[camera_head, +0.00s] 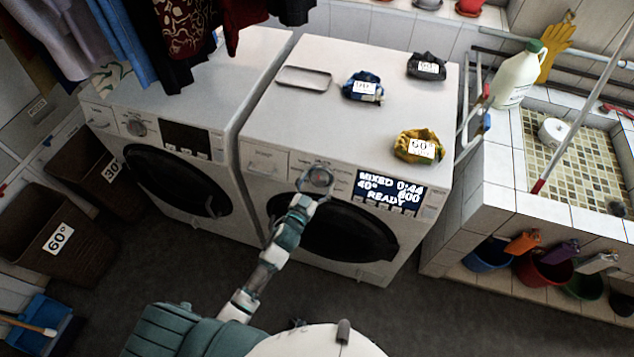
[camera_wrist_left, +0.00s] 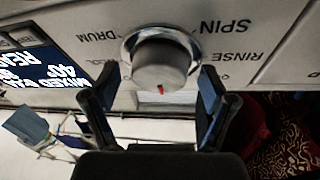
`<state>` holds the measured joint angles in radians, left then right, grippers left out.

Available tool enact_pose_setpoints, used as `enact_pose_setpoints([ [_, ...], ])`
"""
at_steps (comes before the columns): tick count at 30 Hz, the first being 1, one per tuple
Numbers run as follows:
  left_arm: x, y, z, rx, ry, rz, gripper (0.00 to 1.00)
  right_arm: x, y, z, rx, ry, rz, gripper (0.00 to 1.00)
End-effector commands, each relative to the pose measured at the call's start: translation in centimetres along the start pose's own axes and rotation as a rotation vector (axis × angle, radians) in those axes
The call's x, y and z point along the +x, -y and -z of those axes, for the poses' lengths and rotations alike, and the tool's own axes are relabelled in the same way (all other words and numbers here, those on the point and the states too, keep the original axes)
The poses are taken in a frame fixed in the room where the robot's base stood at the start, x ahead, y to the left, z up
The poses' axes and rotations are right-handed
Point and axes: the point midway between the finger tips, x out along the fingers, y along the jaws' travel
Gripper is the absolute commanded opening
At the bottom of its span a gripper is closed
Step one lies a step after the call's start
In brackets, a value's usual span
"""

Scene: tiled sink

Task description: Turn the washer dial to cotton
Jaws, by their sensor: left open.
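The washer dial (camera_head: 319,178) is a round grey knob on the front panel of the right-hand washer (camera_head: 300,100). The display (camera_head: 388,192) beside it reads MIXED, 40° and READY. My left gripper (camera_head: 304,200) is just in front of the dial. In the left wrist view the dial (camera_wrist_left: 163,60) shows between the open fingers of my left gripper (camera_wrist_left: 158,80), with a gap on each side. A red mark on its rim points down in that view. SPIN, RINSE and DRUM labels appear upside down around it. My right gripper is not in view.
A second washer (camera_head: 190,80) stands to the left, with clothes hanging above it. Labelled cloth bundles (camera_head: 363,87) and a tray (camera_head: 304,78) lie on the right washer's top. A tiled sink (camera_head: 570,150) with a white jug (camera_head: 517,75) is at the right.

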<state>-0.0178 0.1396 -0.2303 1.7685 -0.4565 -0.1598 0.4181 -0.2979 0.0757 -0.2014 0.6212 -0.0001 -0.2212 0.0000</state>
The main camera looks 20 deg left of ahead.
Motion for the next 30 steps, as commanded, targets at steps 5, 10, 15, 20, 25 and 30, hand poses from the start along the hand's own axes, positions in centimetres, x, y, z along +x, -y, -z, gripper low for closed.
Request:
enact_pose_setpoints([
  [5,0.0,0.0,0.0,0.000,0.000,0.000,0.64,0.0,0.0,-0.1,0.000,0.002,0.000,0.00],
  [10,0.0,0.0,0.0,0.000,0.000,0.000,0.23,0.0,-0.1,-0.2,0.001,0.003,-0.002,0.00],
  [15,0.0,0.0,0.0,0.004,0.000,-0.001,0.24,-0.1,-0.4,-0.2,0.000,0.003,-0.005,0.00],
  [20,0.0,0.1,0.2,0.035,0.002,-0.013,0.24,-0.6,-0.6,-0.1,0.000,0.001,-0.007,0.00],
  [25,0.0,0.2,0.4,0.114,0.009,-0.041,0.24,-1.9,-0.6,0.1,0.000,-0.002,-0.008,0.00],
  [30,0.0,0.3,0.6,0.238,0.017,-0.086,0.24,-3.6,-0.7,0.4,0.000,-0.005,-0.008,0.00],
])
